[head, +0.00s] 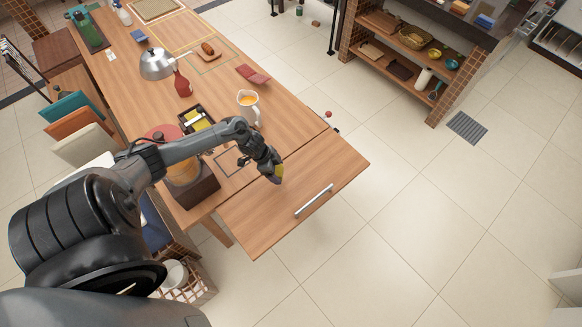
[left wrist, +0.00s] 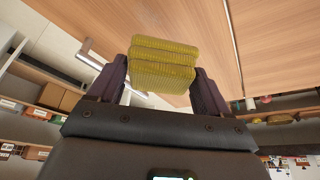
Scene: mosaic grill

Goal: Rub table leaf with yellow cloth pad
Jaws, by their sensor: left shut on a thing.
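The table leaf (head: 325,175) is a wooden flap at the near right end of the long table, with a metal bar handle. My left gripper (head: 274,172) is over the inner part of the leaf. It is shut on the yellow cloth pad (head: 278,174), which shows as a small patch at the fingertips. In the left wrist view the ribbed yellow pad (left wrist: 163,65) sits between the two fingers, with the wooden surface just beyond it. I cannot tell whether the pad touches the leaf. The metal handle (left wrist: 90,58) shows at the left there. My right gripper is not in view.
A glass jug with orange liquid (head: 248,105), a black tray with yellow contents (head: 197,119), a red bottle (head: 182,84) and a folded red cloth (head: 253,75) stand on the table behind my arm. The outer part of the leaf is clear. A brick shelf unit (head: 440,60) stands at the back right.

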